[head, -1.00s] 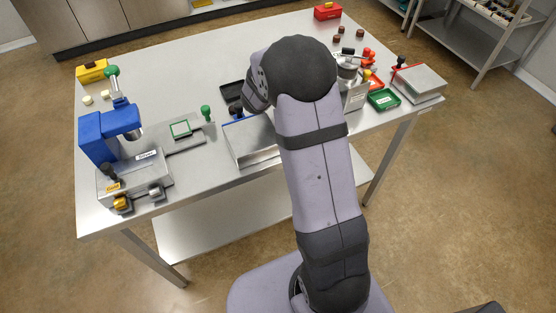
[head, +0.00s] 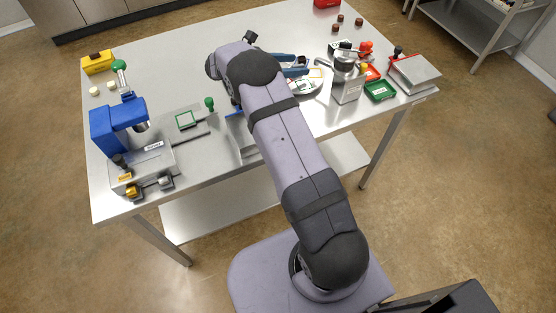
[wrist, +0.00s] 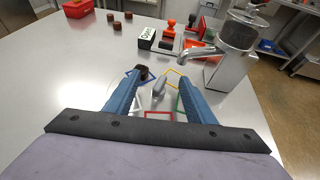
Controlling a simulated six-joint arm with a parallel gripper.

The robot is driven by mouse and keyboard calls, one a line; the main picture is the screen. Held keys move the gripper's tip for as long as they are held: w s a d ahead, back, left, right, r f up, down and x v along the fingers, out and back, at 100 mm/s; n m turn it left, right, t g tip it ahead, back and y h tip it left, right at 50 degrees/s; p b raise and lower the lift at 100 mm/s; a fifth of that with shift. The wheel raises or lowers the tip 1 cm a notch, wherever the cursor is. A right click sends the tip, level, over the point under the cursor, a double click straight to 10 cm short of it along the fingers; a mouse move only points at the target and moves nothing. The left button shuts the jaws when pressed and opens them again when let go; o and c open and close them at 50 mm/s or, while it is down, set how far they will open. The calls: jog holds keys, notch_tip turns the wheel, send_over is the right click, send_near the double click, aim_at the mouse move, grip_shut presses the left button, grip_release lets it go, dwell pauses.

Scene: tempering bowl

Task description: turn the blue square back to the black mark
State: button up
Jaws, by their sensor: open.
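The yellow square (wrist: 173,74) is at the far side, the red square (wrist: 158,115) at the near side and the green square (wrist: 180,104) at the right, behind my right finger. A grey pointed part (wrist: 159,87) stands mid-plate. My gripper (wrist: 162,82) is open, fingers spread above the plate, nothing clearly held. I cannot make out the black mark.
A metal dispenser with a spout (wrist: 235,45) stands right of the plate. A labelled box (wrist: 146,38) and red stamp (wrist: 171,28) stand beyond it. Several brown pieces (wrist: 116,26) lie farther back. A blue press (head: 115,128) stands left.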

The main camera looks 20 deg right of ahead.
jog(key=shift+w+f+m+g+b, duration=0.15)
jog(key=shift+m+g+b, duration=0.3)
jog(key=shift+m+g, duration=0.3)
jog(key=b+v, duration=0.1)
jog(key=v, duration=0.6)
jog(key=shift+a, duration=0.15)
jog(key=s+r+m+y+p, duration=0.3)
jog(key=s+m+y+p, duration=0.15)
jog(key=s, duration=0.35)
jog(key=s+r+m+y+p, duration=0.35)
jog(key=s+m, duration=0.25)
jog(key=s, duration=0.3)
jog(key=s+a+f+m+y+b, duration=0.4)
jog(key=s+a+f+m+b, duration=0.2)
jog(key=s+a+f, duration=0.4)
jog(key=shift+s+a+y+b, duration=0.3)
jog(key=shift+s+a+b, duration=0.3)
jog(key=shift+s+a, duration=0.4)
jog(key=shift+s+d+f, duration=0.1)
jog(key=shift+s+d, duration=0.05)
jog(key=shift+c, duration=0.6)
